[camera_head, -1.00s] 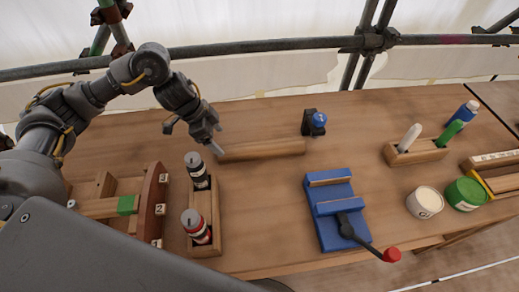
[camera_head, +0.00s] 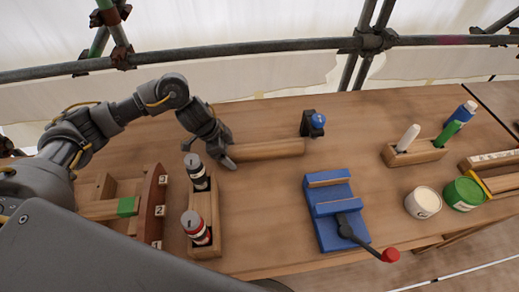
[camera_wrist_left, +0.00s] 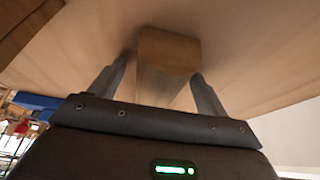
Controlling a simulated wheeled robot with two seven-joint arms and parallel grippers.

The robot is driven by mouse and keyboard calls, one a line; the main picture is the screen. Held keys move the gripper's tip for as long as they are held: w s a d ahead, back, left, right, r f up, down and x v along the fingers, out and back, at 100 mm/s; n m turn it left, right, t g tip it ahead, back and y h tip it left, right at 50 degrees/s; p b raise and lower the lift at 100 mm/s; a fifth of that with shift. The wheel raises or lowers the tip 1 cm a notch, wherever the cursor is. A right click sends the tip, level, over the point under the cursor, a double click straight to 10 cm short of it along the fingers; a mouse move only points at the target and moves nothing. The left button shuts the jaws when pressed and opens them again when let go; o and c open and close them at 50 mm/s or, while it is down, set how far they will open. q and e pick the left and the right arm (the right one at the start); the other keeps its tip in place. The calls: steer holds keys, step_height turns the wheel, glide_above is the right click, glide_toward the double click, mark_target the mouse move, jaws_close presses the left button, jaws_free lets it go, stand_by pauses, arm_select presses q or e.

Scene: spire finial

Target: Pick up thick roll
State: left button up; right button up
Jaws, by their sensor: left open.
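The thick roll, a long wooden piece (camera_head: 268,150), lies on the table in the head view, left of centre. My left gripper (camera_head: 228,163) is at the left end of the roll. In the left wrist view my left gripper (camera_wrist_left: 158,82) is open, with one finger on each side of the roll and a gap visible at both sides. Whether a finger touches the roll cannot be told. My right gripper is not in view.
The table between holder and vise is clear.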

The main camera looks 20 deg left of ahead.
arm_select(q)
steer(key=c, duration=1.4)
steer(key=shift+r, duration=0.1)
steer(key=shift+w+r, duration=0.1)
steer(key=shift+r, duration=0.45)
step_height(320, 180, up, 2)
steer(key=shift+d+r, duration=0.1)
steer(key=shift+r, duration=0.1)
steer(key=s+d+r+p, duration=0.3)
steer(key=s+d+r, duration=0.55)
steer(key=s, duration=0.35)
steer(key=w+a+r, duration=0.1)
steer(key=w+a, duration=0.1)
steer(key=w+a+r+n, duration=0.1)
steer(key=w+a+r, duration=0.1)
steer(key=w+a+r+n, duration=0.1)
steer(key=w+a, duration=0.1)
steer(key=shift+w+a+r+t, duration=0.2)
steer(key=shift+w+r+t, duration=0.1)
steer(key=shift+t, duration=0.1)
